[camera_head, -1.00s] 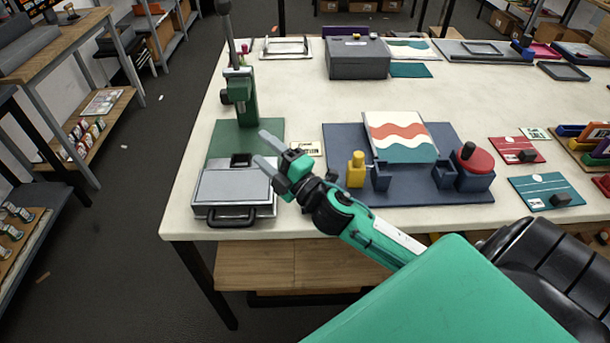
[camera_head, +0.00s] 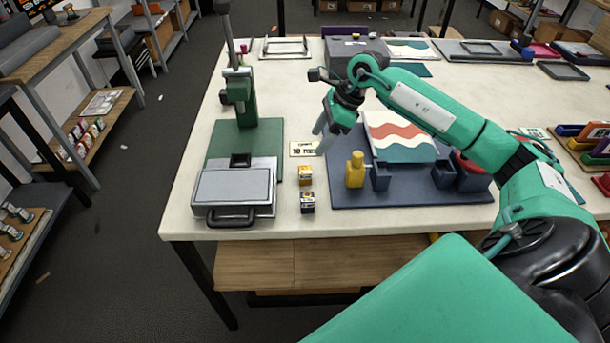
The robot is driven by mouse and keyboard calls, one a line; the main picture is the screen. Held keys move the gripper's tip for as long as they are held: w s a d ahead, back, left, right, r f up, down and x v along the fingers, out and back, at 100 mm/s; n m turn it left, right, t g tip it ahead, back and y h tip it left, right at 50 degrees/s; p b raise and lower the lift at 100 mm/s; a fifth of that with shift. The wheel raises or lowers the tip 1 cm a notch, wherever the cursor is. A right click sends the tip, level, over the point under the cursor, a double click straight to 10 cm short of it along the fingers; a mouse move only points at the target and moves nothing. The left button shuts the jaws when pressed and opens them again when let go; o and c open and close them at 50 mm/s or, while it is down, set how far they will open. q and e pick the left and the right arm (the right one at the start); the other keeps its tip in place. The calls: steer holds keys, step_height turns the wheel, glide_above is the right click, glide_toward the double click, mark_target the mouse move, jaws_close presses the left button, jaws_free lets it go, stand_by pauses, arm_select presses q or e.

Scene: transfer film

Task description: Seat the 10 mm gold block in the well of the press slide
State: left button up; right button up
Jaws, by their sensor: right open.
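The press slide (camera_head: 233,186) is a silver plate with a dark handle at its front. It sits on the front of the green press base (camera_head: 262,137), at the table's left end. A small dark square opening (camera_head: 240,160) lies behind the plate; I cannot tell whether it is the well. Two small blocks stand on the table right of the slide: a gold one (camera_head: 306,176) and, nearer me, a dark one with a pale band (camera_head: 307,202). Their markings are too small to read. My right gripper (camera_head: 321,138) is open and empty, pointing down behind the blocks. My left gripper is out of view.
A small sign (camera_head: 304,149) starting with "10" stands behind the gold block. A blue board (camera_head: 410,194) with a yellow piece (camera_head: 355,170) and a wavy-striped panel (camera_head: 400,138) lies to the right. The press column (camera_head: 240,95) rises behind the slide.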

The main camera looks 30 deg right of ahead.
steer(key=d, duration=0.2)
steer(key=h+p, duration=0.1)
steer(key=p, duration=0.2)
glide_above(306, 169)
steer(key=s+d, duration=0.2)
steer(key=f, duration=0.7)
steer(key=shift+w+a+f, duration=0.1)
steer(key=shift+w+f, duration=0.1)
steer(key=shift+f, duration=0.2)
steer(key=p+x, duration=0.1)
steer(key=x, duration=0.1)
steer(key=p+x, duration=0.1)
steer(key=x, duration=0.1)
steer(key=shift+w+p, duration=0.25)
steer(key=shift+p, duration=0.05)
steer(key=shift+a+f, duration=0.1)
steer(key=shift+f, duration=0.25)
steer(key=shift+c, duration=0.2)
steer(key=c, duration=1.1)
steer(key=shift+w, duration=0.1)
steer(key=shift+c, duration=0.6)
